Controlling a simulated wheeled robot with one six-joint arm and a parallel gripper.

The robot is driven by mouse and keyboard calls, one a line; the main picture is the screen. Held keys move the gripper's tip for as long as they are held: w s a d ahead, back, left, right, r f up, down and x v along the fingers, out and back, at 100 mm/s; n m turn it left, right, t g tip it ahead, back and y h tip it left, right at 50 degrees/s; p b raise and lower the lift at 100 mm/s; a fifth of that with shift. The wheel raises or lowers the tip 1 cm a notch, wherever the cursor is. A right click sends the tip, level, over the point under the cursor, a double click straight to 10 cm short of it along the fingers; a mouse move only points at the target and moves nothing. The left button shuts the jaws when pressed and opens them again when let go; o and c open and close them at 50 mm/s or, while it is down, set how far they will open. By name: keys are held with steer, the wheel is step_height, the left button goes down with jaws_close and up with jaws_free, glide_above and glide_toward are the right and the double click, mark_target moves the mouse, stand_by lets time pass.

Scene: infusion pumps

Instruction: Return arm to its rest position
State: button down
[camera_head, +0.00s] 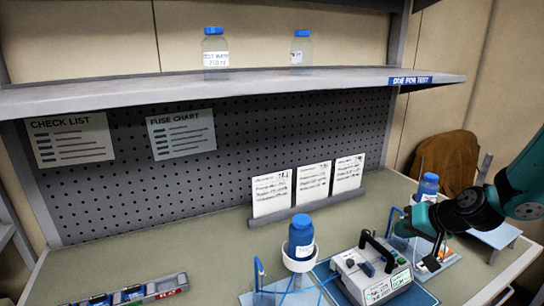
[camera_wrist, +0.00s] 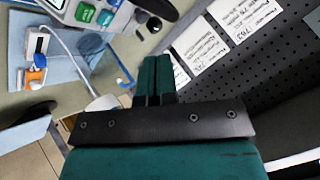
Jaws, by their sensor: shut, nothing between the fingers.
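My gripper (camera_head: 405,228) is at the right of the bench in the head view, at the end of my teal and black arm reaching in from the right edge. Its teal fingers lie together with nothing between them in the wrist view (camera_wrist: 155,75). It is close to a blue-capped bottle (camera_head: 428,186), which stands partly behind my arm. The white infusion pump (camera_head: 368,272) sits left of and nearer than my gripper. Part of a device with green and blue buttons (camera_wrist: 100,12) shows at the top left of the wrist view.
Another blue-capped bottle (camera_head: 300,238) stands in a white ring holder. Three cards (camera_head: 313,187) lean in a rack near the pegboard (camera_head: 235,150). A shelf (camera_head: 240,88) with two bottles hangs above. A brown chair (camera_head: 446,158) is at the right. The bench's left middle (camera_head: 150,240) is clear.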

steer(key=s+a+r+n+g+y, duration=0.1)
steer(key=s+a+r+n, duration=0.15)
steer(key=a, duration=0.25)
steer(key=s+a+r+n+g, duration=0.1)
steer(key=s+a+r, duration=0.1)
steer(key=a+r, duration=0.3)
steer(key=s+a+r+n+g, duration=0.2)
steer(key=s+a, duration=0.2)
steer(key=s, duration=0.3)
steer(key=s+a+r+n+g+h, duration=0.1)
steer(key=s+a+r+n, duration=0.1)
steer(key=s, duration=0.6)
steer(key=s+a+r+n+g, duration=0.2)
steer(key=s+a, duration=0.3)
steer(key=s, duration=0.3)
steer(key=shift+a+r+g+b, duration=0.3)
steer(key=shift+a+r+b, duration=0.05)
steer(key=shift+b, duration=0.1)
steer(key=shift+n, duration=0.25)
